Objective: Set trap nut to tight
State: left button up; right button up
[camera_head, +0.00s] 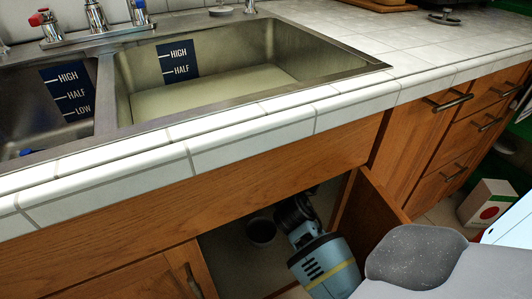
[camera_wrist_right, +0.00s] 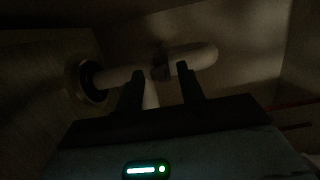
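In the right wrist view, pale drain pipes (camera_wrist_right: 196,58) run across the dim inside of the cabinet. A darker collar, which looks like the trap nut (camera_wrist_right: 160,66), sits on them near the middle. My right gripper (camera_wrist_right: 160,72) has its two dark fingers apart, one on each side of the collar in the picture. I cannot tell whether they touch it or how deep it lies between them. In the head view my right arm reaches into the cabinet under the sink, and its fingertips are hidden there. My left gripper is not in view.
The sink (camera_head: 125,90) with two basins is set in a white tiled counter (camera_head: 250,124). An open wooden cabinet door (camera_head: 370,215) stands right beside my right arm. A dark round container (camera_head: 261,231) is inside the cabinet.

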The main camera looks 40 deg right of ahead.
jog(key=shift+x, duration=1.3)
jog(key=shift+c, duration=0.5)
grip_shut()
